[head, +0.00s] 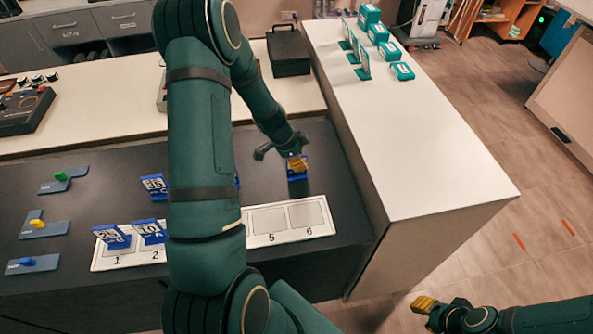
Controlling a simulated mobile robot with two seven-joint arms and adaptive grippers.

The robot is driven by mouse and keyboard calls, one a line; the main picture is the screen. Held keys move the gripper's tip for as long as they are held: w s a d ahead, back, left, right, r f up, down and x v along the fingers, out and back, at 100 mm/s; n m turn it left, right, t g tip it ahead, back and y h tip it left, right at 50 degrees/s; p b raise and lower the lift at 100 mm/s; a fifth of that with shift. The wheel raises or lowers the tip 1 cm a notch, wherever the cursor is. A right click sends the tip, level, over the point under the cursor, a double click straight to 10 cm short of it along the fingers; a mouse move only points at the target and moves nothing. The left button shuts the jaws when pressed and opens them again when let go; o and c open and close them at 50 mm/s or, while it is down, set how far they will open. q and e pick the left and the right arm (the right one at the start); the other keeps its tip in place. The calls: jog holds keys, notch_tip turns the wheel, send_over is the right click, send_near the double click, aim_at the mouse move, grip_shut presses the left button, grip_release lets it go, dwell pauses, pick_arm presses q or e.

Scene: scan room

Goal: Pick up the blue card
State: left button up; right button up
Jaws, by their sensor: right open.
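A blue card (297,176) is on the dark counter just above the numbered white board (269,219). My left gripper (297,162) is at this card, its yellow fingertips over the card's upper part. Whether they are closed on it cannot be made out. Other blue cards with white print stand to the left: one (154,185) behind the board, and two at slots 1 (110,236) and 2 (150,231). Another blue bit shows beside my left arm, mostly hidden. Slots 5 and 6 are empty; my arm covers the middle slots. My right gripper (424,305) is open, low over the floor.
Blue-grey plates with green (61,176), yellow (38,223) and blue (28,262) knobs lie at the left. A black case (289,51) stands at the back. The white counter (430,150) on the right holds several teal boxes (402,71) far back; its near part is clear.

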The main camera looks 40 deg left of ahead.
pick_arm(q)
grip_shut()
